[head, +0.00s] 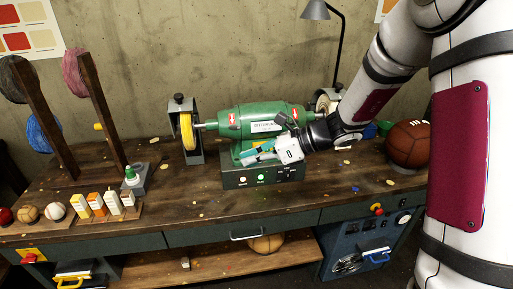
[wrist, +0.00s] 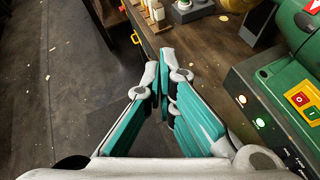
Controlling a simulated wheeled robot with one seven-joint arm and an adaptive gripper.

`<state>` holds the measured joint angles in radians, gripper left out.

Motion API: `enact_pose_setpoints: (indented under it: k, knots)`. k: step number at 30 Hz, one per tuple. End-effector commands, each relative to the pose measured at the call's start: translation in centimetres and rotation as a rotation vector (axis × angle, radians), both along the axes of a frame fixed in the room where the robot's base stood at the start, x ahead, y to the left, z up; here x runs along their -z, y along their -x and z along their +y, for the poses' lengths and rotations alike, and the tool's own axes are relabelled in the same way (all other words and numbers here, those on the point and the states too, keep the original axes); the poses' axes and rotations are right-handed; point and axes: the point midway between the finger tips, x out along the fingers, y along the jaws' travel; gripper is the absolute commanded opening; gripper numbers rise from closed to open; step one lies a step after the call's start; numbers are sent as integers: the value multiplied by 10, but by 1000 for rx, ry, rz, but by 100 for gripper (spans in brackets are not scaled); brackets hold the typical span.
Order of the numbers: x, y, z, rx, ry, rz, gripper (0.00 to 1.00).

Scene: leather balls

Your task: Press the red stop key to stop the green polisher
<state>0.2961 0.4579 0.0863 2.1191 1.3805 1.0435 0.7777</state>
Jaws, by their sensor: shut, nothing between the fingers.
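The green polisher (head: 230,122) stands on the workbench, on a dark green base box with two lit lamps, one white and one green (head: 261,178). Its body also shows at the upper right of the wrist view (wrist: 290,25). The red stop key (wrist: 299,99), marked O, sits on a yellow plate on the base, at the right edge of the wrist view. Beside it is a second key marked I. In the head view my gripper covers the keys. My gripper (head: 246,158) is shut and empty in front of the polisher; its teal fingers (wrist: 164,58) are left of the stop key, apart from it.
A yellow wheel (head: 187,131) is at the polisher's left end. Bottles and cartons (head: 105,204), small balls (head: 28,213) and a wooden rack (head: 90,120) stand left. A brown leather ball (head: 408,145) sits right. The bench front (head: 210,222) is mostly clear.

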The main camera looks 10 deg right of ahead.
Motion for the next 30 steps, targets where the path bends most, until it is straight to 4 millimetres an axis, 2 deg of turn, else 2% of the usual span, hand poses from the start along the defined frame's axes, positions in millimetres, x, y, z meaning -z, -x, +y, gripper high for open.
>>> enact_pose_setpoints:
  k: [3,9,15,21,30]
  knots:
    - [26,-28,-13,149,-121,114,0]
    - [70,-68,-39,393,-315,287,0]
    - [105,-90,-62,561,-452,399,0]
    - [119,-98,-71,626,-504,440,0]
    - [119,-98,-72,629,-506,441,0]
